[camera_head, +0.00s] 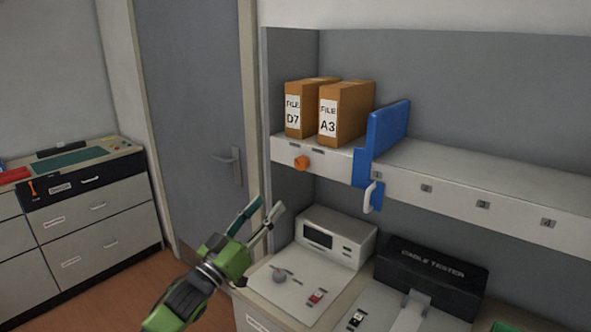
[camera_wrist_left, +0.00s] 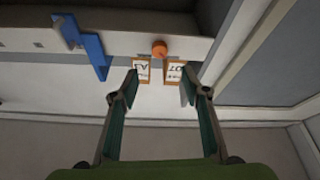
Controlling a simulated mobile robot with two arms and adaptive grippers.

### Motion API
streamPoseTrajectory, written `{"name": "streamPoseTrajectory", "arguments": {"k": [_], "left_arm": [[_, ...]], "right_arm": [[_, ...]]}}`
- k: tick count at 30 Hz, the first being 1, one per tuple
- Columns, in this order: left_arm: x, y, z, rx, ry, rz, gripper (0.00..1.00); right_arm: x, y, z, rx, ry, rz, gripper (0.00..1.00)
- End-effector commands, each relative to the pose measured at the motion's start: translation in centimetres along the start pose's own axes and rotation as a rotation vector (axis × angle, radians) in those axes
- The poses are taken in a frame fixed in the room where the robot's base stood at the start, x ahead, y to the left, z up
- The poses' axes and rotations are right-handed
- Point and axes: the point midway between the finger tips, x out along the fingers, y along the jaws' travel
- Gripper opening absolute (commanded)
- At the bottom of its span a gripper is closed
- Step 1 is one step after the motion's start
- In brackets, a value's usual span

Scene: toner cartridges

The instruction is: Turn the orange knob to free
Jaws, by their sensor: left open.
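The orange knob (camera_head: 301,163) sits on the front face of the white shelf (camera_head: 450,199), below the two file boxes. It also shows in the left wrist view (camera_wrist_left: 159,48), above and between the fingertips. My left gripper (camera_head: 260,218) is green and open, with nothing between its fingers. It is below and to the left of the knob in the head view, apart from it. The left wrist view also shows both fingers (camera_wrist_left: 160,82) spread. Any marking for free near the knob is too small to read. My right gripper is not in view.
Orange file boxes D7 (camera_head: 297,112) and A3 (camera_head: 344,112) stand on the shelf. A blue divider (camera_head: 387,134) with a white handle is right of the knob. A white device (camera_head: 335,237) and a black cable tester (camera_head: 431,279) stand below. A grey door (camera_head: 195,100) is behind.

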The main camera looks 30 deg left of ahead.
Motion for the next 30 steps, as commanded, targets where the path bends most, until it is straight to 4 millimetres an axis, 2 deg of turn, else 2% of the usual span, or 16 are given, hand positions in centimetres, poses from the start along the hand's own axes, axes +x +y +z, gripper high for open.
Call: {"name": "streamPoseTrajectory", "arguments": {"k": [5, 24, 30], "left_arm": [[1.4, 0.0, -0.6, -0.003, 0.013, 0.005, 0.42], [11.8, 0.1, -0.7, -0.002, 0.009, 0.004, 0.42], [13.5, 0.1, -0.5, -0.002, 0.008, 0.004, 0.42]], "right_arm": [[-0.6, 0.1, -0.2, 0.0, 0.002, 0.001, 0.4], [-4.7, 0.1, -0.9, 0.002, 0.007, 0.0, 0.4], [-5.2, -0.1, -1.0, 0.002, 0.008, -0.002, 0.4]]}}
